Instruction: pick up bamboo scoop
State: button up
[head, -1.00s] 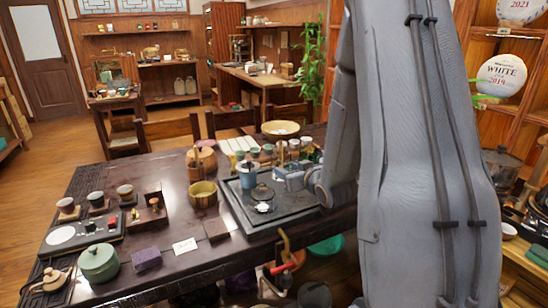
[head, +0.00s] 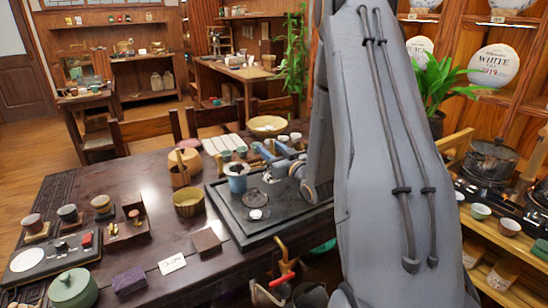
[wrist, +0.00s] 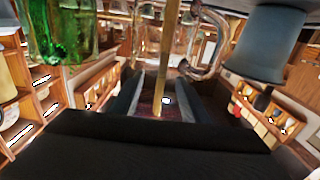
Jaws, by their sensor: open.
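A thin, pale bamboo-coloured stick (wrist: 164,62), which looks like the bamboo scoop, runs down the middle of the wrist view, between the two fingers. My gripper (wrist: 160,98) is open, with a finger on either side of the stick; I cannot tell whether either touches it. In the head view my gripper (head: 265,154) is above the black tea tray (head: 240,225), just right of and behind a blue-grey cup (head: 236,184). I cannot make out the scoop clearly in the head view.
The wrist view shows green glass (wrist: 60,35) at upper left and a blue-grey vessel (wrist: 262,42) at upper right, near my fingers. A lidded green pot (head: 73,289) is at front left.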

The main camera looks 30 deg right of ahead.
jog(key=w, duration=0.3)
grip_shut()
jog(key=shift+r, duration=0.1)
